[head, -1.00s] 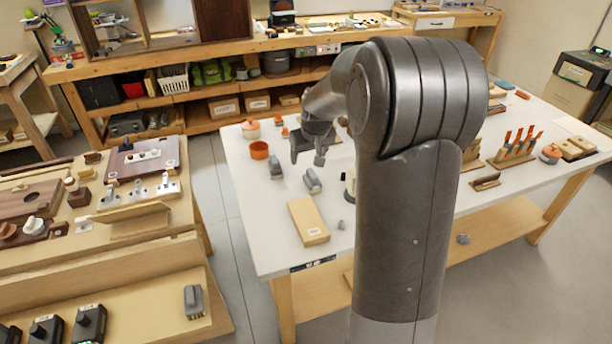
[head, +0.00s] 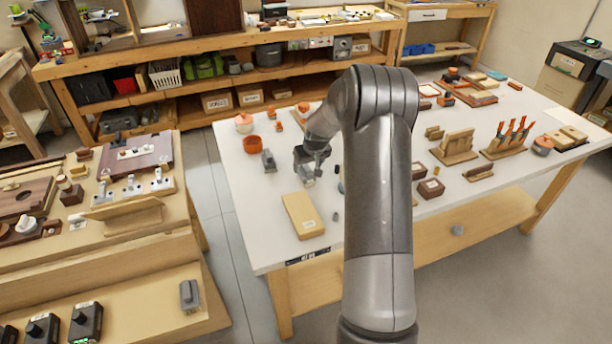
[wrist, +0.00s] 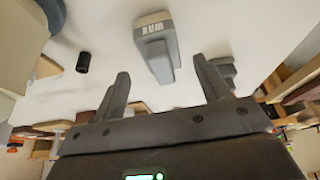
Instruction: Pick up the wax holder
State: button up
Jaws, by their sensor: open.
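The wax holder (wrist: 156,45) is a grey block with a pale lettered label on one end. In the wrist view it lies on the white tabletop, just beyond and between the fingertips. My gripper (wrist: 163,74) is open, with one finger on each side of the view and nothing held between them. In the head view my gripper (head: 311,166) hangs low over the white table and largely hides the holder. I cannot tell how much height is left between the fingers and the holder.
A similar grey block (head: 269,161) and an orange cup (head: 254,145) stand to the left on the table. A tan box (head: 303,215) lies in front. A small dark cylinder (wrist: 83,62) is near the holder. Wooden racks (head: 455,148) stand to the right.

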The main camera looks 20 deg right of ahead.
aim_at(306, 167)
jog(key=x, duration=0.5)
jog(key=shift+w+a, duration=0.1)
jog(key=c, duration=1.1)
